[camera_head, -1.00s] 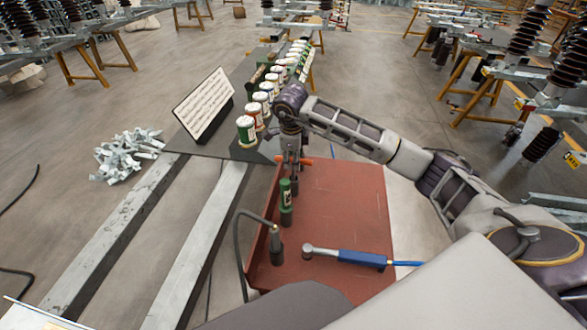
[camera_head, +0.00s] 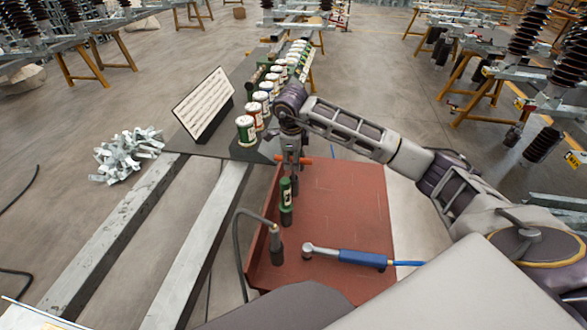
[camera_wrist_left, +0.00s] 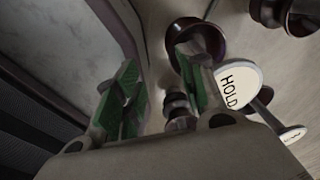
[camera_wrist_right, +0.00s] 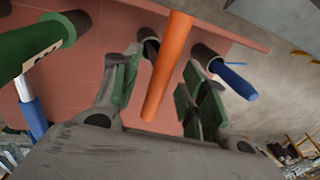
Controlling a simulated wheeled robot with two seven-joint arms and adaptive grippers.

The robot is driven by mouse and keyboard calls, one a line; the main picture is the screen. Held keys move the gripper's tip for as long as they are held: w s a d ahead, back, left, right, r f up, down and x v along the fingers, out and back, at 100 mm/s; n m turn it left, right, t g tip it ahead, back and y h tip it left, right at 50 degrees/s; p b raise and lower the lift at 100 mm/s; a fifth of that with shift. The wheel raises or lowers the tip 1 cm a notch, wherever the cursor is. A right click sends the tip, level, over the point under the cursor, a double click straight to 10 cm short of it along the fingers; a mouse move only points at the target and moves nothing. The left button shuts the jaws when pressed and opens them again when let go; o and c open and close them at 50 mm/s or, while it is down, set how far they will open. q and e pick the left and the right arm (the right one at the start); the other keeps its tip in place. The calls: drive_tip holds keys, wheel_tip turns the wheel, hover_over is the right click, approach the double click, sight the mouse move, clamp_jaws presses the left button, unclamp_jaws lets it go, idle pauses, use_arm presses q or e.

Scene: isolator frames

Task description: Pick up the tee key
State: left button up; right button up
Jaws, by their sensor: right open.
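The tee key is most likely the tool with the orange bar (camera_head: 306,161), standing at the far left of the red tray. In the right wrist view the orange bar (camera_wrist_right: 167,65) slants through the space between my right gripper's fingers. The lower part of this tool is hidden. My right gripper (camera_head: 291,162) points down at it from above, and its green-padded fingers (camera_wrist_right: 162,92) are apart. I cannot tell whether they touch the bar. My left gripper (camera_wrist_left: 158,88) shows only in its wrist view, open and empty, away from the tray.
The red tray (camera_head: 345,210) also holds a green cylinder (camera_head: 286,194), a dark-based tool with a cable (camera_head: 276,245) and a blue-handled wrench (camera_head: 350,257). A row of jars (camera_head: 254,112) stands beyond. A HOLD tag (camera_wrist_left: 239,86) is near my left gripper.

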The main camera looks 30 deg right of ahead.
use_arm(q)
drive_tip(key=shift+w+d, duration=0.3)
use_arm(e)
drive_tip(key=shift+c, duration=0.3)
drive_tip(key=c, duration=0.7)
clamp_jaws()
use_arm(q)
drive_tip(key=shift+s+a, duration=0.25)
drive_tip(key=shift+s, duration=0.6)
use_arm(e)
drive_tip(key=shift+r, duration=0.1)
use_arm(q)
drive_tip(key=shift+w+r, duration=0.1)
